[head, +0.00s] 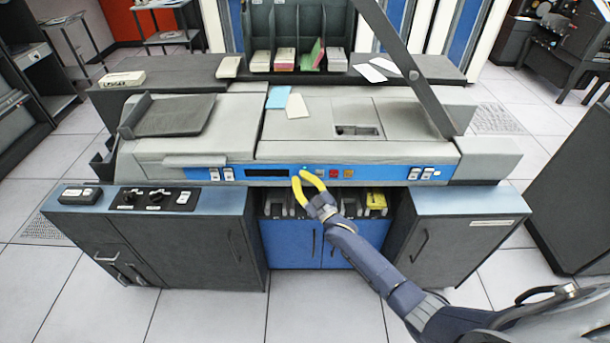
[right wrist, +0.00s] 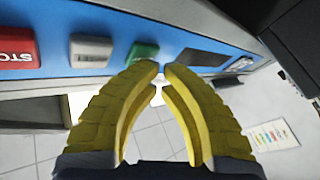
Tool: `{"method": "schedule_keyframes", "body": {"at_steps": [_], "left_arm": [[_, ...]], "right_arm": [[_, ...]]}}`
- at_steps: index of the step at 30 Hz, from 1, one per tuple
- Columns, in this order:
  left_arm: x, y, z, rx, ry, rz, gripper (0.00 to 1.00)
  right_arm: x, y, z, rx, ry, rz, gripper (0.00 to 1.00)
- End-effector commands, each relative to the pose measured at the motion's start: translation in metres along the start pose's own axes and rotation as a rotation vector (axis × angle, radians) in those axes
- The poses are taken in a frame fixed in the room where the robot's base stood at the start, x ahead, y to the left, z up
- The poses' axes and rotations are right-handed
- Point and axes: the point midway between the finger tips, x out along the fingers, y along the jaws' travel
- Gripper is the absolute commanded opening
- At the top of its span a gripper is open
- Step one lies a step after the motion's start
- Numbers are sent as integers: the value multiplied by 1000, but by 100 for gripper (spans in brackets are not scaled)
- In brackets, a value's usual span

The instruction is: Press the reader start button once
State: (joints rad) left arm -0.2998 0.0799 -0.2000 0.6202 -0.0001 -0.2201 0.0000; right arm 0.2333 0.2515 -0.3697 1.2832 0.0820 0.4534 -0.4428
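The card reader (head: 295,172) has a blue front panel with a row of small buttons. In the right wrist view, a green button (right wrist: 142,53), likely the start button, sits beside a grey button (right wrist: 91,51) and a red STOP button (right wrist: 18,48). My right gripper (head: 299,177) is in front of the panel, just below the green button. In the right wrist view, my right gripper's yellow fingertips (right wrist: 161,70) are close together, with nothing between them. They overlap the green button's lower edge; I cannot tell whether they touch it. My left gripper is not in view.
A dark display (head: 267,173) is left of the buttons. A blue card (head: 278,97) and a cream card (head: 296,108) lie on the machine top. A raised dark bar (head: 412,70) stands at the right.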

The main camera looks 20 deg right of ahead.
Motion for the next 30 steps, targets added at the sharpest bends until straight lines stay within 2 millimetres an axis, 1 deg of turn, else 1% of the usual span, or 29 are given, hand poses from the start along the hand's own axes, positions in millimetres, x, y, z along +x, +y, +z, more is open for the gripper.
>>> {"method": "schedule_keyframes", "body": {"at_steps": [17, 30], "left_arm": [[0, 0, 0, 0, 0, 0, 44], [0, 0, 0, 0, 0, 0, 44]], "right_arm": [[1, 1, 0, 0, 0, 0, 0], [-11, -6, -6, -1, -1, 0, 0]]}}
